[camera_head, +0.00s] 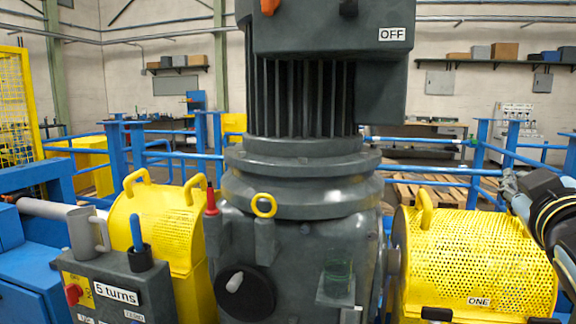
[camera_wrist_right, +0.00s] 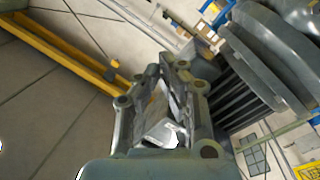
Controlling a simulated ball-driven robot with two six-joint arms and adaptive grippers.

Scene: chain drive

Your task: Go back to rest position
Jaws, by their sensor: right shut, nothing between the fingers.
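My right arm comes in at the right edge of the head view, beside the right yellow guard (camera_head: 480,255) labelled "ONE". My right gripper (camera_wrist_right: 165,115) shows in the right wrist view, shut with nothing held. It is apart from the dark ribbed motor (camera_wrist_right: 235,95) at its right in that view. The motor (camera_head: 305,110) stands upright in the middle of the head view, with an "OFF" label on its top box. My left gripper is not in view.
A left yellow guard (camera_head: 155,225) and a control box (camera_head: 125,285) labelled "5 turns" stand left of the motor. Blue railings (camera_head: 440,170) run behind. The wrist view shows open tiled floor (camera_wrist_right: 50,110) and a yellow rail (camera_wrist_right: 65,55).

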